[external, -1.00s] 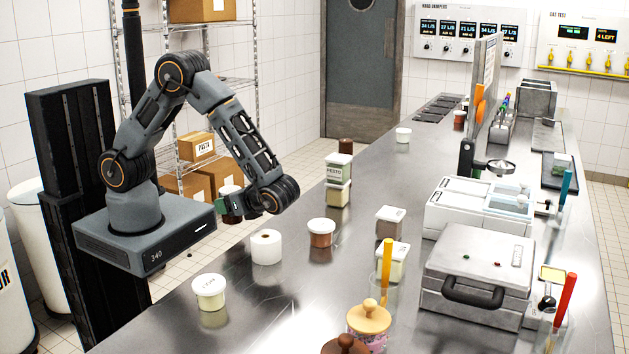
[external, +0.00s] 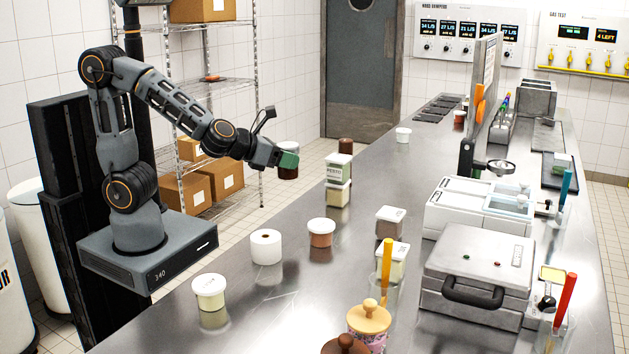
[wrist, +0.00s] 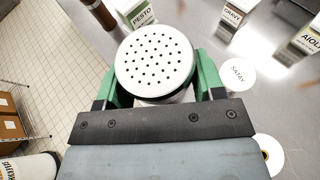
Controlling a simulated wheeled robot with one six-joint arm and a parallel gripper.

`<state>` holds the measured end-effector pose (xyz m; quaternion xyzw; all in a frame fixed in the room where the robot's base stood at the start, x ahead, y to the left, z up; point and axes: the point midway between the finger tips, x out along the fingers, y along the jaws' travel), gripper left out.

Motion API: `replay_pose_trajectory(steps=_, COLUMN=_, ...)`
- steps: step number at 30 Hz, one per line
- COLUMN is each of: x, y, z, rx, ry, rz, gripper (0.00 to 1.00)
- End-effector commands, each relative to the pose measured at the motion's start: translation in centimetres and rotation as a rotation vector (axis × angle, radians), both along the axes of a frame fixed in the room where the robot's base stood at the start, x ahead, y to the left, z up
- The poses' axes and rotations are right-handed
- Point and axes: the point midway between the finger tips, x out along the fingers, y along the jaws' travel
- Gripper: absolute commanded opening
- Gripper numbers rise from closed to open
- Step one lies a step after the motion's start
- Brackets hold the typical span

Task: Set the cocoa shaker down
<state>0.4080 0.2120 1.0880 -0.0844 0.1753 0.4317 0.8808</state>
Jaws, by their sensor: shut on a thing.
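The cocoa shaker (external: 288,162) is a dark brown cylinder with a light top, held upright by my gripper (external: 287,160) at the far-left side of the steel counter. In the wrist view its white perforated lid (wrist: 154,60) faces the camera, between the two green fingers of my gripper (wrist: 155,85). My gripper is shut on the shaker. The shaker appears raised, near the counter's left edge; its exact height above the counter is hard to tell.
Stacked tubs, the upper marked pesto (external: 338,170), stand just right of the shaker, with a brown cylinder (external: 345,146) behind them. Bare counter (external: 375,165) lies right of the pesto stack.

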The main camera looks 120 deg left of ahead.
Motion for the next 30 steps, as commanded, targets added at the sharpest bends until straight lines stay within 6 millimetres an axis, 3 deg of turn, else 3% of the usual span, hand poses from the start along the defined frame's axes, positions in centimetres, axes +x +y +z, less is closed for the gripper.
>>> replay_pose_trajectory(steps=5, x=1.0, y=0.4, z=-0.5, rx=-0.001, ry=0.002, rz=-0.044, gripper=0.34)
replay_pose_trajectory(steps=14, x=7.3, y=3.6, z=-3.5, rx=-0.003, ry=0.004, rz=-0.049, gripper=0.34)
replay_pose_trajectory(steps=18, x=9.4, y=4.7, z=-6.0, rx=-0.003, ry=0.004, rz=-0.048, gripper=0.34)
replay_pose_trajectory(steps=24, x=11.2, y=5.7, z=-8.3, rx=-0.003, ry=0.001, rz=-0.047, gripper=0.34)
replay_pose_trajectory(steps=30, x=11.9, y=6.0, z=-9.1, rx=-0.001, ry=-0.002, rz=-0.047, gripper=0.34)
